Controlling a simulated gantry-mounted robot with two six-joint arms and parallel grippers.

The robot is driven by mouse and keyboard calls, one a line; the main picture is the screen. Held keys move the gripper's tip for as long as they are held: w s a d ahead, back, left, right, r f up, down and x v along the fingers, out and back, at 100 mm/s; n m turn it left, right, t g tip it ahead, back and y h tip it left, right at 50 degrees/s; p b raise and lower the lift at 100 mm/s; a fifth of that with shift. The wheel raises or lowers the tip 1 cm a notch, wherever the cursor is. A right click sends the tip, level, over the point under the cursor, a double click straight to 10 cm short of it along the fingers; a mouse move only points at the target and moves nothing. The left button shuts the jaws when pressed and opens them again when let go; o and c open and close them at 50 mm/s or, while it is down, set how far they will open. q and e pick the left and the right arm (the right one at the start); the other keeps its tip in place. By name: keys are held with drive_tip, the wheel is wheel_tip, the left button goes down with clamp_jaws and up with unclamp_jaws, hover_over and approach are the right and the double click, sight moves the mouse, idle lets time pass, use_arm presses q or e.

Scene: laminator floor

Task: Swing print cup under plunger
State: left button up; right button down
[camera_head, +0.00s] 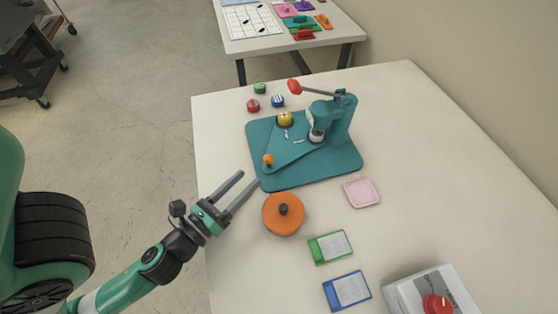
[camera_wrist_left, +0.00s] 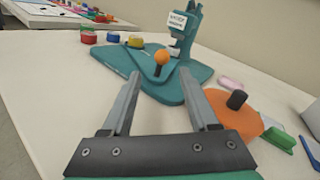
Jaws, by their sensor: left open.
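A teal press (camera_head: 343,122) with a red-tipped lever (camera_head: 295,87) stands on a teal base (camera_head: 340,165) on the table. A flat triangular swing plate (camera_head: 283,146) lies on the base, with an orange knob (camera_head: 268,160) at its near corner. A yellow piece (camera_head: 285,118), seemingly in a cup, sits at its far left corner, out to the side of the plunger (camera_head: 316,130). What is directly under the plunger is unclear. My left gripper (camera_head: 249,177) is open and empty, short of the knob; in the left wrist view the knob (camera_wrist_left: 162,57) shows beyond and between the fingertips.
An orange disc (camera_head: 283,222) with a dark knob lies close right of my left gripper. A pink tray (camera_head: 362,192), a green card (camera_head: 330,247) and a blue card (camera_head: 347,290) lie nearer. Small red, green and blue pieces (camera_head: 278,101) stand behind the base.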

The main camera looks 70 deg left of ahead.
sight(277, 159)
use_arm(q)
drive_tip(key=shift+w+a+r+p, duration=0.15)
drive_tip(key=shift+w+r+p, duration=0.2)
drive_tip(key=shift+w+p, duration=0.15)
drive_tip(key=p+x, duration=0.4)
drive_tip(key=shift+r, duration=0.35)
drive_tip(key=x, duration=0.2)
drive_tip(key=p+x, duration=0.1)
drive_tip(key=x, duration=0.1)
drive_tip(key=p+x, duration=0.1)
drive_tip(key=x, duration=0.1)
drive_tip(key=shift+w+a+f, duration=0.15)
drive_tip(key=shift+w+f, duration=0.1)
drive_tip(key=shift+f, duration=0.05)
drive_tip(key=shift+w+a+f+p, duration=0.1)
drive_tip(key=shift+w+a+p, duration=0.05)
drive_tip(key=shift+w+p, duration=0.15)
clamp_jaws()
